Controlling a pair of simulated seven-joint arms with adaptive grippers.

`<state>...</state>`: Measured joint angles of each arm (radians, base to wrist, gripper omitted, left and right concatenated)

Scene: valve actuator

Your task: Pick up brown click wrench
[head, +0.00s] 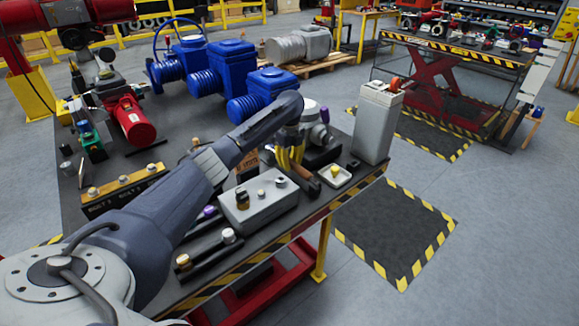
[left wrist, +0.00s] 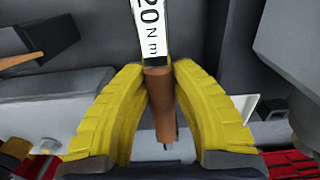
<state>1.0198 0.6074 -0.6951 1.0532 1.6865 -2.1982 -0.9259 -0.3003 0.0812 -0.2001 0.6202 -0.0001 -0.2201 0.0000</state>
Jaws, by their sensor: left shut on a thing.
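The brown click wrench (left wrist: 158,88) shows in the left wrist view, its brown handle between my yellow fingers and a white label reading "20 Nm" above the handle. My left gripper (left wrist: 160,72) is shut on it, one finger on each side of the handle. In the head view my left gripper (head: 290,165) reaches down over the right part of the workbench, behind a grey box. There the wrench is partly hidden by the fingers, and I cannot tell whether it touches the bench. My right gripper is in neither view.
The grey box (head: 264,206) with knobs stands at the bench's front edge. A small white tray (head: 336,181) lies right of the gripper, and a tall pale box (head: 376,125) stands at the right corner. Blue valve actuators (head: 220,65) and a red cylinder (head: 132,121) stand further back.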

